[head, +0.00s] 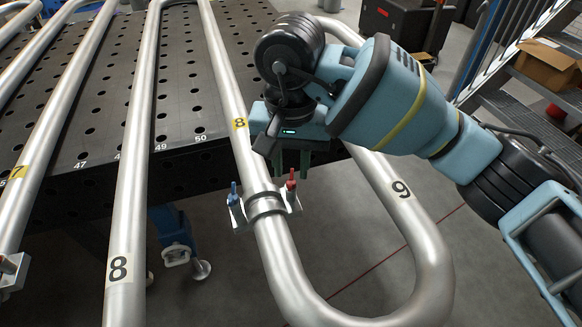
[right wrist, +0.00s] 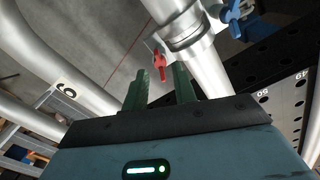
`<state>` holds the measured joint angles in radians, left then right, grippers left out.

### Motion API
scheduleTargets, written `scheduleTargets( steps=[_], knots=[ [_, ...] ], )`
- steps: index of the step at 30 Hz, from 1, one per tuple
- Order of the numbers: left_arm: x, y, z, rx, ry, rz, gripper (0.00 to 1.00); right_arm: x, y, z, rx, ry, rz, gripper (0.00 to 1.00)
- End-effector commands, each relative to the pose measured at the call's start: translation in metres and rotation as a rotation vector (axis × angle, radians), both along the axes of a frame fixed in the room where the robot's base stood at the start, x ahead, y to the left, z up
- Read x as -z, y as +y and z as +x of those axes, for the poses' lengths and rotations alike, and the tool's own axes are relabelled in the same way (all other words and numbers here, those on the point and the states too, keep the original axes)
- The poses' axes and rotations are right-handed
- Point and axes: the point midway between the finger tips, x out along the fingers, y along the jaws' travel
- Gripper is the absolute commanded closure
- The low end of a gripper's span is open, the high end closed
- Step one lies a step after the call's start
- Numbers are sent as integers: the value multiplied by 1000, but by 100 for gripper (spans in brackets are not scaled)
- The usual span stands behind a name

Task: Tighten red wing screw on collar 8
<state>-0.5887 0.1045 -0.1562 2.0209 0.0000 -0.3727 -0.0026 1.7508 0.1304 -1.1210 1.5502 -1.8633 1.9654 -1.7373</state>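Collar 8 (head: 265,206) is a metal clamp around the silver tube with the yellow 8 tag (head: 239,124). A red wing screw (head: 291,182) stands at its right side and a blue wing screw (head: 233,194) at its left. My right gripper (head: 291,165) is just above the red screw, with its green fingers pointing down. In the right wrist view the fingers (right wrist: 160,88) are apart and empty. The red screw (right wrist: 159,66) shows beyond the tips, roughly in line with the gap. The collar (right wrist: 188,34) and blue screw (right wrist: 231,13) show there too. My left gripper is not in view.
The tube bends in a U below the collar and rises to a white 9 tag (head: 400,189). Another tube with a white 8 tag (head: 118,268) runs to the left. A dark perforated table (head: 185,85) lies behind.

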Motion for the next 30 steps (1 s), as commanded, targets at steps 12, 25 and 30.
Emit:
scheduleTargets(
  steps=[12, 25, 30],
  knots=[
    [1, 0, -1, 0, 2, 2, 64, 17, 0, 0, 0, 0, 1, 73],
    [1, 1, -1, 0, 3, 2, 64, 17, 0, 0, 0, 0, 0, 100],
    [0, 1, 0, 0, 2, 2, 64, 16, 0, 0, 8, 0, 0, 100]
  ],
)
